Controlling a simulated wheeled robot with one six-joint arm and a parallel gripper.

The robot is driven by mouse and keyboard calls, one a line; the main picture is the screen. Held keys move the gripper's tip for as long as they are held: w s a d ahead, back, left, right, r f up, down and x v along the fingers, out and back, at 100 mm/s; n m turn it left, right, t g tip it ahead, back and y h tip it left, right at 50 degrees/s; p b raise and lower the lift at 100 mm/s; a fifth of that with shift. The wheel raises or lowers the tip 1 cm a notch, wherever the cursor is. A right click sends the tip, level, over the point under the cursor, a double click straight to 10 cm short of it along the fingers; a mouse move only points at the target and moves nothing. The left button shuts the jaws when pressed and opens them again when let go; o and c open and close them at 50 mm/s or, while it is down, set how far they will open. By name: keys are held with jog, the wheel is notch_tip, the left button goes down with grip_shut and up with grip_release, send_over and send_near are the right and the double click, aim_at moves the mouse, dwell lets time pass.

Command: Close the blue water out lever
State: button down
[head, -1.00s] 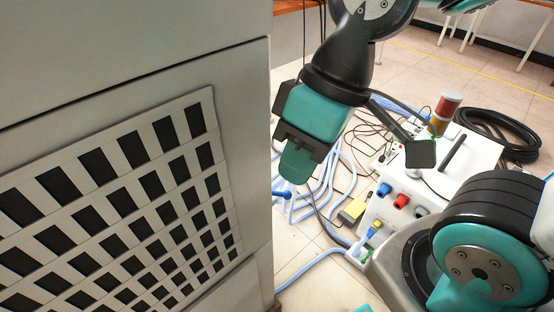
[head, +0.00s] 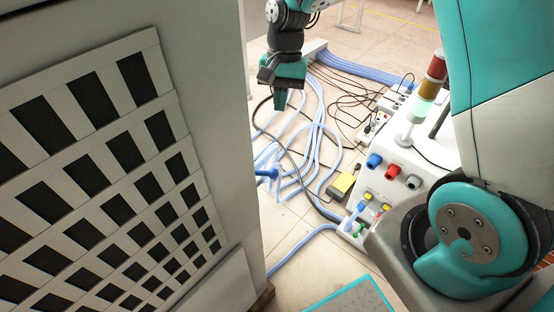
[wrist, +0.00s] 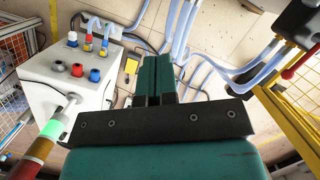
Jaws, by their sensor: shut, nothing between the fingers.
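A blue handle-like part (head: 268,173) shows at the edge of the grey cabinet in the head view, beside the pale blue hoses. I cannot tell for sure whether it is the water out lever or how it is turned. My gripper (head: 280,103) is shut and empty, pointing down above and beyond this blue part, apart from it in the picture. In the wrist view my gripper (wrist: 153,60) has its two green fingers together over the floor and hoses. No blue lever shows clearly between or beside the fingertips there.
The grey cabinet with a slotted panel (head: 120,150) fills the left. A white box (head: 395,165) with coloured connectors and a signal light (head: 430,80) stands right. Hoses (head: 315,150) and cables cover the floor between. A yellow frame (wrist: 290,115) is right in the wrist view.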

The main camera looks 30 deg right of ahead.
jog(key=s+a+f+b, duration=0.1)
jog(key=s+f, duration=0.1)
jog(key=f, duration=0.4)
jog(key=s+a+f+m+b, duration=0.1)
jog(key=s+a+f, duration=0.1)
jog(key=f, duration=0.4)
jog(key=shift+f+b, duration=0.4)
jog(key=shift+s+a+m+p, duration=0.1)
jog(key=shift+s+m+p, duration=0.2)
jog(key=shift+m+p, duration=0.1)
